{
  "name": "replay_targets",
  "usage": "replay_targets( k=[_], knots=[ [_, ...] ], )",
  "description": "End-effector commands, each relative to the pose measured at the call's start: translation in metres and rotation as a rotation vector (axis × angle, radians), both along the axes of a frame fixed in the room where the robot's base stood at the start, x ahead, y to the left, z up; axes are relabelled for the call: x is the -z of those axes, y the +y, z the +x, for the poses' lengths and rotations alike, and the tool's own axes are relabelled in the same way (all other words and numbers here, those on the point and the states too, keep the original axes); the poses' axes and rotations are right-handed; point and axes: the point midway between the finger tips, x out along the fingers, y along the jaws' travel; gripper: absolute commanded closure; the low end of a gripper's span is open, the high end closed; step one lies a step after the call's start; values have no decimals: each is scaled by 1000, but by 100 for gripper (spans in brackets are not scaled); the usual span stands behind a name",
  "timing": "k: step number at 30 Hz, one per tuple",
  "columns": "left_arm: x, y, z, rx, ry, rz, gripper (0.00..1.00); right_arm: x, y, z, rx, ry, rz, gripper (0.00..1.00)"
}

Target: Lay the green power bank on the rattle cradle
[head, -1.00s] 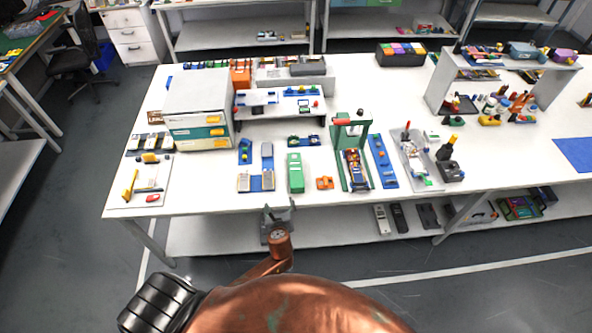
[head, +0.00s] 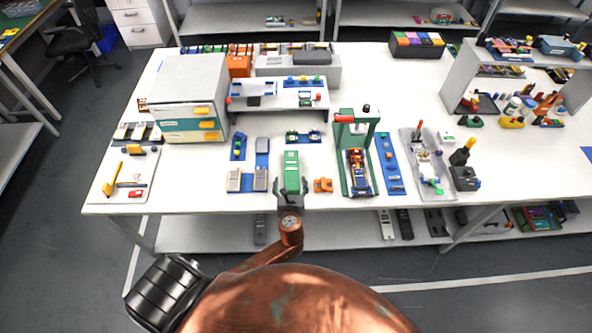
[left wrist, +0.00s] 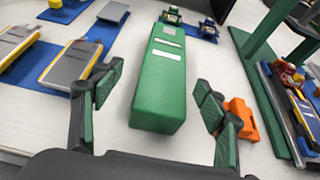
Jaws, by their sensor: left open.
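The green power bank (head: 291,165) lies lengthwise on the white table near the front edge, with pale labels on its top. My left gripper (head: 291,190) is open at the power bank's near end. In the left wrist view the power bank (left wrist: 160,85) is centred between the two spread green-padded fingers, with white table showing on both sides, so they look apart from it. A small blue plate with two dark supports (head: 303,137), possibly the rattle cradle, lies just behind the power bank. My right gripper is not in view.
An orange block (head: 323,185) sits close right of the power bank, near the right finger. A green press frame (head: 345,150) stands further right. Grey cells on a blue mat (head: 247,183) lie to the left. A low grey shelf (head: 265,105) stands behind.

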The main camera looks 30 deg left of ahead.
Motion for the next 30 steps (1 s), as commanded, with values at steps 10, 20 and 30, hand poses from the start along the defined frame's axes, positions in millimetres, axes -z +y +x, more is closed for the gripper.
replay_targets(
  k=[10,20,30],
  knots=[
    [13,12,23,1,0,2,33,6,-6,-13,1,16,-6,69],
    [28,31,59,-1,2,1,33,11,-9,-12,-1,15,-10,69],
    [30,35,65,-1,1,0,34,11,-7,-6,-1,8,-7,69]
  ],
)
